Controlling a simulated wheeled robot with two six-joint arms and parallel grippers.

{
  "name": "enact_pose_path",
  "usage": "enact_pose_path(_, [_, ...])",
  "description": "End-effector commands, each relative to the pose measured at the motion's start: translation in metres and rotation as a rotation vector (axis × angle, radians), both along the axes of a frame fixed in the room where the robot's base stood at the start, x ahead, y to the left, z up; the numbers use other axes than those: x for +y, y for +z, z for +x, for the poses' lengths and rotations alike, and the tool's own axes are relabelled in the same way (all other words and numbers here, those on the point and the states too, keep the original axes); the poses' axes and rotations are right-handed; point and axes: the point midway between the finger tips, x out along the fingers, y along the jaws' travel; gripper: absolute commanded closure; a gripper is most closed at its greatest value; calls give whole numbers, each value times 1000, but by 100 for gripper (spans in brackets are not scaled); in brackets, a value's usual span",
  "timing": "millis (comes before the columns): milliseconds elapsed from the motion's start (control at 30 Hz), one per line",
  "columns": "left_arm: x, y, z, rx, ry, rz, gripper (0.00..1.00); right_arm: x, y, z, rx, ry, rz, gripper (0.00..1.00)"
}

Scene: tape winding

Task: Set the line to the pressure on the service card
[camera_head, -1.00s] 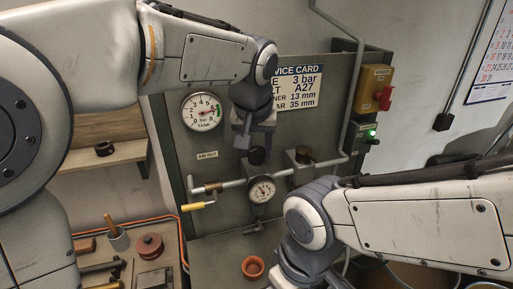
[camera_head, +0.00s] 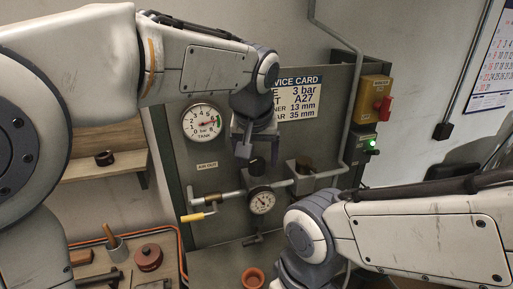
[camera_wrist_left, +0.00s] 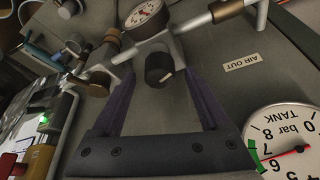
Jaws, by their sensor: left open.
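The service card (camera_head: 300,99) on the grey panel is partly covered by my left arm; it shows "3 bar". My left gripper (camera_head: 243,148) is open, just above and in front of the black regulator knob (camera_head: 257,166). In the left wrist view the knob (camera_wrist_left: 159,68) lies between the fingertips, with gaps on both sides; I see no contact. The small line gauge (camera_head: 262,202) sits below the knob and also shows in the wrist view (camera_wrist_left: 145,13); its reading is too small to tell. My right arm crosses the lower right; its gripper is out of sight.
The tank gauge (camera_head: 202,122) is at the panel's left. A yellow-handled valve (camera_head: 193,217) sits on the pipe at lower left. A yellow box with a red switch (camera_head: 383,104) is at the panel's right.

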Motion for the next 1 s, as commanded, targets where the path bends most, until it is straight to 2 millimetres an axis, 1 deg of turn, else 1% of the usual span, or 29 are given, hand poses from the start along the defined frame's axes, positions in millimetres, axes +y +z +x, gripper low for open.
enact_pose_path(167, [0, 28, -11, -7, -2, -4, 21, 0, -6, 0, 0, 0, 0, 9])
enact_pose_path(300, [1, 55, -22, -7, -2, -4, 21, 0, -9, 0, 0, 0, 0, 9])
enact_pose_path(500, [2, 83, -33, -5, -2, -3, 21, 0, -11, 0, 0, 1, 0, 9])
enact_pose_path(667, [3, 91, -37, -2, -1, -2, 21, 0, -11, 0, 0, 1, 0, 9])
enact_pose_path(1000, [3, 92, -38, -2, 0, -1, 21, 0, -11, 0, 0, 1, 0, 9])
